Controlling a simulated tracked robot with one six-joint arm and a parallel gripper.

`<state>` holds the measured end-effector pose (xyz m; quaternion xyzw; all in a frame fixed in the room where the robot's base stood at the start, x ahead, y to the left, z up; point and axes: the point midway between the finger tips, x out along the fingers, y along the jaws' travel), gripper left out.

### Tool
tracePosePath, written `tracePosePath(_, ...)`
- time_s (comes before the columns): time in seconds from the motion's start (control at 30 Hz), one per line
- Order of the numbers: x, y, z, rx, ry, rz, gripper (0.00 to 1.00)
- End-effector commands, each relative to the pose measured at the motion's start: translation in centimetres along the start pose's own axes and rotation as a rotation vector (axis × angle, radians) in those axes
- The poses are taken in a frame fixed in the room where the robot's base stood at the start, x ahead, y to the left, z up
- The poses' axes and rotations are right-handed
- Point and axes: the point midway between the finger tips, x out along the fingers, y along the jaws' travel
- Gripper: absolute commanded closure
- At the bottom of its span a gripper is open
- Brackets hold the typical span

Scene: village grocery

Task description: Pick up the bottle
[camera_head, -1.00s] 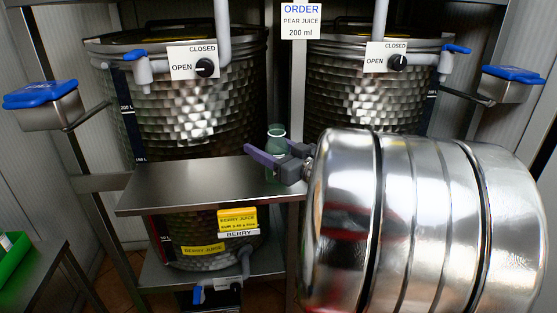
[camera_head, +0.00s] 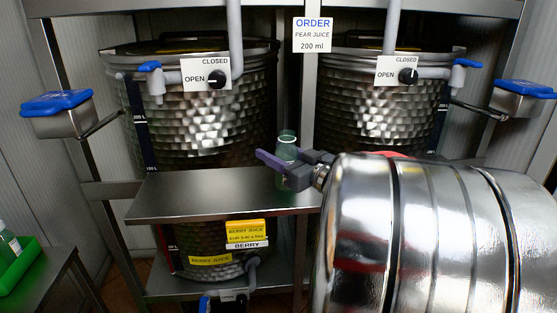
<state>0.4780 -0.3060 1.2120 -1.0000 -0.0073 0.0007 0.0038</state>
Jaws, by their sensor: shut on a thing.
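A greenish clear bottle (camera_head: 287,143) stands upright at the right end of the steel shelf (camera_head: 200,195), in front of the gap between two large vats. My gripper (camera_head: 284,170) reaches in from the right and is shut on the bottle, its purple-grey fingers around the bottle's body. The fingers hide part of the body; the neck shows above them. Whether the bottle's base touches the shelf is hard to tell. My shiny arm covers the lower right of the view.
Two textured steel vats (camera_head: 205,110) and (camera_head: 375,115) stand behind, with dials marked open and closed. Blue-lidded steel boxes (camera_head: 57,112) and (camera_head: 525,90) flank them. A green crate (camera_head: 18,268) with a bottle is at lower left. An order sign (camera_head: 312,35) reads pear juice, 200 ml.

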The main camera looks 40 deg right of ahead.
Motion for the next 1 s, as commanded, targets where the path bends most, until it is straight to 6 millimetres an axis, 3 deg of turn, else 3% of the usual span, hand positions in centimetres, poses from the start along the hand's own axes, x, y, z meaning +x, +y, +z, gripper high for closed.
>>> tracePosePath(0.43, 0.0, 0.0, -7.5, -0.005, 0.003, 0.001, 0.82)
tracePosePath(0.6, 0.0, -0.1, -8.4, -0.003, 0.002, 0.000, 0.82)
tracePosePath(1.0, -0.1, 0.0, -8.4, -0.002, 0.002, 0.001, 0.82)
